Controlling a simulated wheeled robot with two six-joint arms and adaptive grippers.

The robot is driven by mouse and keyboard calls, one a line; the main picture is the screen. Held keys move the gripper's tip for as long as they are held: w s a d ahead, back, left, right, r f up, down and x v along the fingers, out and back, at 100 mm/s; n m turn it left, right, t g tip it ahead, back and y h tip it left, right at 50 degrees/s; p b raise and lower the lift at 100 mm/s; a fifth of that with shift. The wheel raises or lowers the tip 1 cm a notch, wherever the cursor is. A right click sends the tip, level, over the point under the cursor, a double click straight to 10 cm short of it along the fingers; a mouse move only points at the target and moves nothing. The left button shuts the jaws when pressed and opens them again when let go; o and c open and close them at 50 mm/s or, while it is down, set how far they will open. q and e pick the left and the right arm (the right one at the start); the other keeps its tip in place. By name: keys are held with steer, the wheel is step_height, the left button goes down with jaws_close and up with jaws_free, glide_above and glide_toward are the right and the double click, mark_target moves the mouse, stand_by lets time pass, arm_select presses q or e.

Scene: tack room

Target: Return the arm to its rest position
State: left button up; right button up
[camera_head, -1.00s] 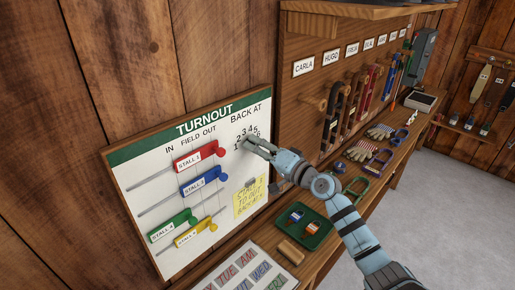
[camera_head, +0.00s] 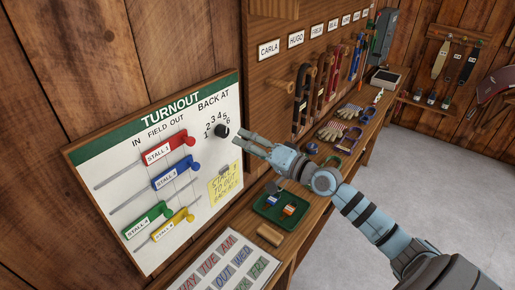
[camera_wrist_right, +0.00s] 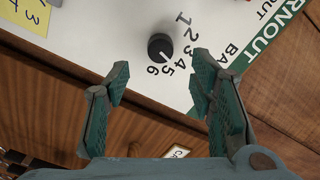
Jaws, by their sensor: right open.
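My right gripper (camera_head: 246,151) is open and empty, in front of the right edge of the white turnout board (camera_head: 105,178). In the right wrist view its two fingers (camera_wrist_right: 157,76) stand apart with nothing between them. The black round dial (camera_head: 221,131) sits on the board beside the numbers 1 to 6, clear of the fingers. It also shows in the right wrist view (camera_wrist_right: 160,46), with a light mark toward the 5 and 6 side. My left gripper is not in view.
A bench below the board holds a green tray (camera_head: 264,213) with small tags, a wooden block (camera_head: 270,235), gloves (camera_head: 331,130) and a day chart (camera_head: 226,268). Bridles hang on the wooden rack above. The grey floor (camera_head: 430,170) at right is clear.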

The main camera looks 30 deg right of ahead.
steer(key=v, duration=0.4)
steer(key=shift+s+d, duration=0.15)
steer(key=shift+s, duration=0.2)
steer(key=shift+w, duration=0.1)
